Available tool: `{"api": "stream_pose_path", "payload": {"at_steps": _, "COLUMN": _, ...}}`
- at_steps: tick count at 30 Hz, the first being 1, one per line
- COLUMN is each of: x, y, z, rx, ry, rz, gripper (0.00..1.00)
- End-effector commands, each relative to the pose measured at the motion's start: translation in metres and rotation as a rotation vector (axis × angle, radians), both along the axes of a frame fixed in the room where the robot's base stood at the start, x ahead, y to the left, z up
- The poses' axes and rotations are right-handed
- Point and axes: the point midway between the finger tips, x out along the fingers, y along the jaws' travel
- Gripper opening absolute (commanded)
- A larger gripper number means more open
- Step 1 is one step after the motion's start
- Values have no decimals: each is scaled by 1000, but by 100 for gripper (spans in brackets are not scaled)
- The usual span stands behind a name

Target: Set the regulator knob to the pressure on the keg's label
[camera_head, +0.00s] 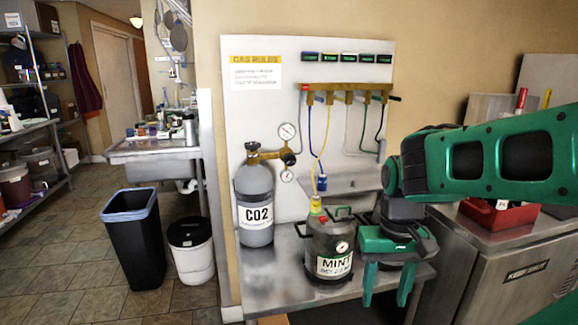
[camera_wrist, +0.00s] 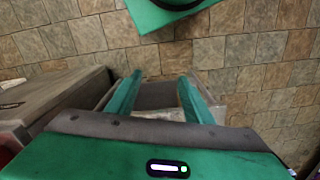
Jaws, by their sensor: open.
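A grey CO2 cylinder (camera_head: 255,192) stands upright at the left of the steel table. A brass regulator (camera_head: 265,154) is on its top, with a round gauge (camera_head: 287,132) above, another below, and a dark knob (camera_head: 289,158) between them. The needles are too small to read. A dark grey keg (camera_head: 330,240) stands right of the cylinder. Its white label (camera_head: 334,264) says MINT, with a smaller line below that I cannot read surely. My green gripper (camera_head: 388,285) points down right of the keg, apart from the knob. It is open and empty in the wrist view (camera_wrist: 158,88).
A red toolbox (camera_head: 495,214) sits on the counter at right. Bins (camera_head: 133,240) stand on the floor at left. Tiled floor shows under my gripper.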

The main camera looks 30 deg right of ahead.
Motion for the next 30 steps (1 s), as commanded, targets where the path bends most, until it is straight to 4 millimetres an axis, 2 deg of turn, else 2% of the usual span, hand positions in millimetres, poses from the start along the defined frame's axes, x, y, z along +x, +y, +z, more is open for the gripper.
{"api": "stream_pose_path", "payload": {"at_steps": 1, "x": -6, "y": -1, "z": 4, "rx": -6, "ry": -21, "rz": -1, "gripper": 56}}
{"api": "stream_pose_path", "payload": {"at_steps": 2, "x": -3, "y": -3, "z": 4, "rx": -13, "ry": -29, "rz": 1, "gripper": 56}}
{"api": "stream_pose_path", "payload": {"at_steps": 5, "x": 23, "y": -14, "z": 2, "rx": -58, "ry": -79, "rz": 16, "gripper": 56}}
{"api": "stream_pose_path", "payload": {"at_steps": 8, "x": 67, "y": -30, "z": -1, "rx": -129, "ry": -169, "rz": 50, "gripper": 56}}
{"api": "stream_pose_path", "payload": {"at_steps": 15, "x": 202, "y": -67, "z": 3, "rx": -316, "ry": -470, "rz": 151, "gripper": 56}}
{"api": "stream_pose_path", "payload": {"at_steps": 21, "x": 305, "y": -81, "z": 15, "rx": -434, "ry": -739, "rz": 221, "gripper": 56}}
{"api": "stream_pose_path", "payload": {"at_steps": 27, "x": 390, "y": -83, "z": 33, "rx": -525, "ry": -1022, "rz": 257, "gripper": 56}}
{"api": "stream_pose_path", "payload": {"at_steps": 30, "x": 421, "y": -82, "z": 43, "rx": -562, "ry": -1159, "rz": 257, "gripper": 56}}
